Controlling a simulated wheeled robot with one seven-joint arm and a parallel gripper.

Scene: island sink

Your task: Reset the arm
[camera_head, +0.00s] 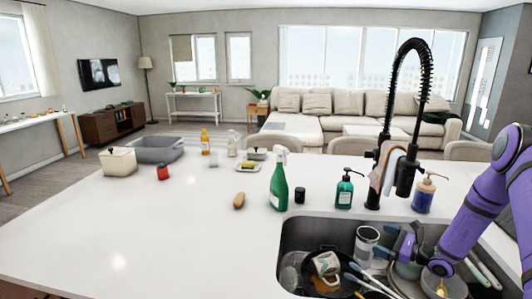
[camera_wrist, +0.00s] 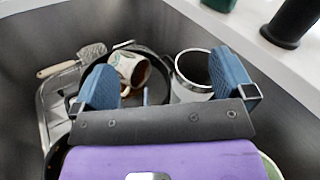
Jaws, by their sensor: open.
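My purple arm (camera_head: 490,195) reaches in from the right, over the sink (camera_head: 300,235). My gripper (camera_wrist: 166,84) is low at the sink, its two blue fingers wide apart and nothing between them. In the head view the gripper (camera_head: 398,243) is partly lost among the dishes. In the wrist view a patterned mug (camera_wrist: 128,68) lies tilted in a dark pan beyond the left finger. A metal-rimmed cup (camera_wrist: 192,72) stands beyond the right finger. Whether the fingers touch any dish cannot be told.
The black faucet (camera_head: 374,180) with a hanging cloth rises behind the sink. A soap dispenser (camera_head: 423,195), a teal pump bottle (camera_head: 344,190) and a green spray bottle (camera_head: 278,185) stand on the counter. The counter's left front (camera_head: 130,225) is clear.

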